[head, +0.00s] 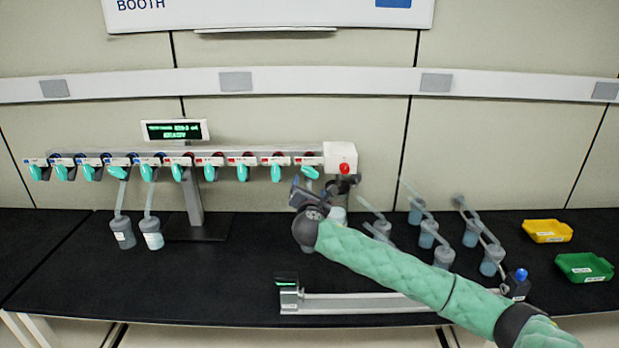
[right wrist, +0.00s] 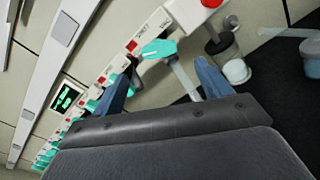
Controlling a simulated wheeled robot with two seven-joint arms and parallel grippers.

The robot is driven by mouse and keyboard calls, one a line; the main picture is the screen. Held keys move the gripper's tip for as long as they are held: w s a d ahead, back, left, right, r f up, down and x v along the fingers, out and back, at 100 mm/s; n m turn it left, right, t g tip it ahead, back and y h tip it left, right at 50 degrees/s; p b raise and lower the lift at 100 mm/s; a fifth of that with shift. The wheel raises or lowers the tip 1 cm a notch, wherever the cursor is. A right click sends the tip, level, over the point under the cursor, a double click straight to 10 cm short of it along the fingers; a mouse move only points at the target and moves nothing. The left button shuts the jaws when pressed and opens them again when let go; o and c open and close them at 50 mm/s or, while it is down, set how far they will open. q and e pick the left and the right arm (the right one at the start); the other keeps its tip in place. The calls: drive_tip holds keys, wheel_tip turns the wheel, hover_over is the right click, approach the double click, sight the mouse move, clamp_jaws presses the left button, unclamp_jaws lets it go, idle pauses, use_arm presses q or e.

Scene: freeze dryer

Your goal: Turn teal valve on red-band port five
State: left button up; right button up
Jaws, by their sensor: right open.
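The teal valve (head: 310,172) on the rightmost red-band port is tilted sideways, unlike the red-band valves to its left, which hang down. It also shows in the right wrist view (right wrist: 158,48), just beyond and between the fingertips, with a pale tube below it. The port's red-marked label (head: 308,161) is beside it on the manifold. My right gripper (head: 318,190) is open just below this valve; its two blue fingers (right wrist: 165,72) are spread and no contact with the valve is clear. It partly hides the tube and a flask (right wrist: 235,66). My left gripper is out of view.
More teal valves line the manifold to the left. Two flasks (head: 122,232) (head: 152,232) hang there. Several flasks (head: 443,256) stand right of my gripper.

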sight(310, 174)
drive_tip(key=w+p, duration=0.1)
drive_tip(key=w, duration=0.1)
drive_tip(key=w+p, duration=0.1)
drive_tip(key=w, duration=0.1)
drive_tip(key=w+p, duration=0.1)
drive_tip(key=w, duration=0.1)
drive_tip(key=shift+r+p, duration=0.25)
drive_tip(key=shift+p, duration=0.05)
drive_tip(key=shift+w+f+p, duration=0.2)
drive_tip(key=shift+w+p, duration=0.1)
drive_tip(key=shift+w, duration=0.65)
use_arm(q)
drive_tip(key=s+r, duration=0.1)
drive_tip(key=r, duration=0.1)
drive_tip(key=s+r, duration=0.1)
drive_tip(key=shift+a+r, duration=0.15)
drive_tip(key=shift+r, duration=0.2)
use_arm(e)
drive_tip(key=c, duration=1)
